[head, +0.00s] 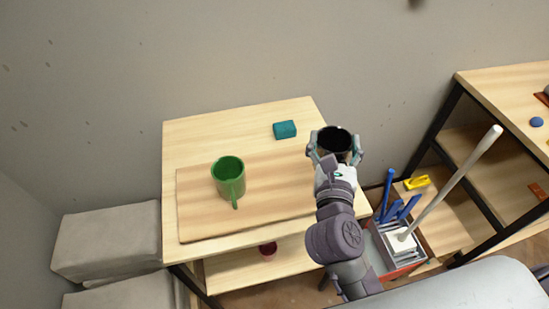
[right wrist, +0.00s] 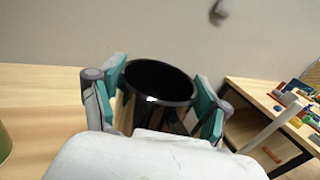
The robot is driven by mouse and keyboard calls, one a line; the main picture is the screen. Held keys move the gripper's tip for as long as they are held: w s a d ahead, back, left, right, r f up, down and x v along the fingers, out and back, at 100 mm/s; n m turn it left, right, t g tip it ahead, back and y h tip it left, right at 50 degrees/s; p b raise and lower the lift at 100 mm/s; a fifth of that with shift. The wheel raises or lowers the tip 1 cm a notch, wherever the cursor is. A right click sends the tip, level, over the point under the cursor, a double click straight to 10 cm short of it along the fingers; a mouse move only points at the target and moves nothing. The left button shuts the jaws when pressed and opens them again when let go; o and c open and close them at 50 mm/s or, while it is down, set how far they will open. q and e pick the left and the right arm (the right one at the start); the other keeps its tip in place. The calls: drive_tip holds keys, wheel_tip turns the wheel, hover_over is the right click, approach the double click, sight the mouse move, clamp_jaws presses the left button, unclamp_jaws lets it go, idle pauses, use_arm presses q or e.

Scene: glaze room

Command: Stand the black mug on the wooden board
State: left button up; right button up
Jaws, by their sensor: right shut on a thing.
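The black mug (head: 334,139) is upright between the fingers of my right gripper (head: 336,150), which is shut on it. In the head view it shows at the right end of the table, beyond the board's right part. In the right wrist view the mug (right wrist: 158,82) fills the space between the teal finger pads of the gripper (right wrist: 160,105). I cannot tell how high it is above the table. The wooden board (head: 200,222) lies on the table (head: 190,133). A green mug (head: 228,180) stands on the board's left part. My left gripper is not in view.
A teal block (head: 285,129) lies on the table behind the board. The board is clear right of the green mug. A shelf unit (head: 490,85) stands at the right, with a caddy (head: 415,255) of blue tools and a pale pole (head: 455,175) before it. Grey blocks (head: 105,240) stand at left.

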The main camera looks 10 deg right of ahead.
drive_tip(key=shift+w+a+f+p, duration=0.15)
drive_tip(key=shift+w+a+f, duration=0.8)
drive_tip(key=shift+a+f, duration=0.5)
drive_tip(key=shift+w+a+f+p, duration=0.1)
drive_tip(key=shift+w+a+f, duration=0.9)
drive_tip(key=shift+f, duration=0.75)
drive_tip(key=shift+w+a+f+p, duration=0.15)
drive_tip(key=shift+w+a+f, duration=0.7)
drive_tip(key=shift+a+f, duration=0.65)
drive_tip(key=shift+d, duration=0.15)
drive_tip(key=shift+f, duration=0.1)
drive_tip(key=shift+f+b, duration=0.2)
drive_tip(key=shift+b, duration=0.1)
drive_tip(key=o, duration=1.8)
drive_tip(key=shift+r, duration=0.15)
